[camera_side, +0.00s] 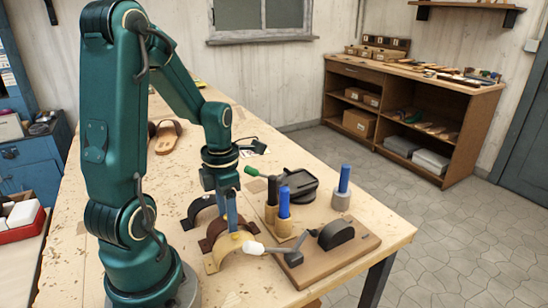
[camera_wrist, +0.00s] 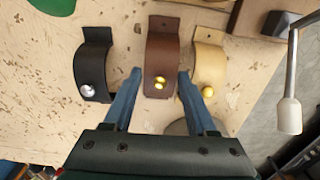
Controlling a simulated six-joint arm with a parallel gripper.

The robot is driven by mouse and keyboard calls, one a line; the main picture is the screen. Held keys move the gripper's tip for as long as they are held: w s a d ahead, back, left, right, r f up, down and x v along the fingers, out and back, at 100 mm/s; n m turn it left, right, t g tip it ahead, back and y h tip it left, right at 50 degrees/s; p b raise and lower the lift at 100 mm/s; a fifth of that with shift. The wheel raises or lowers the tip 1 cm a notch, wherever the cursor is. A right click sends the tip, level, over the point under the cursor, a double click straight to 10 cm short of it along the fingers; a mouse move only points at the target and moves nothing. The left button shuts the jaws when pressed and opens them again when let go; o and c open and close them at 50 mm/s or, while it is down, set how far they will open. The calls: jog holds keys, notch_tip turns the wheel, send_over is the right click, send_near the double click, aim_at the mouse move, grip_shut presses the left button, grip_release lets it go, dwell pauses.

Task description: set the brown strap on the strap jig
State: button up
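My gripper (camera_wrist: 160,75) is open, one blue finger on each side of the brown strap's near end, with a narrow gap visible on both sides. In the side view my gripper (camera_side: 230,222) points down among the straps and partly hides the brown strap (camera_side: 216,230). The strap jig looks to be the wooden board (camera_side: 350,252) with a black half-round form (camera_side: 336,233) and a white-tipped lever (camera_side: 253,247).
Blue-handled tools (camera_side: 284,205) and a black-handled one stand between the straps and a black device with a green handle (camera_side: 290,186). Another blue-handled tool (camera_side: 343,180) stands right. Sandals (camera_side: 165,137) lie farther back. The white-tipped lever (camera_wrist: 290,110) is right of the tan strap.

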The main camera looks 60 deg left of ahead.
grip_shut()
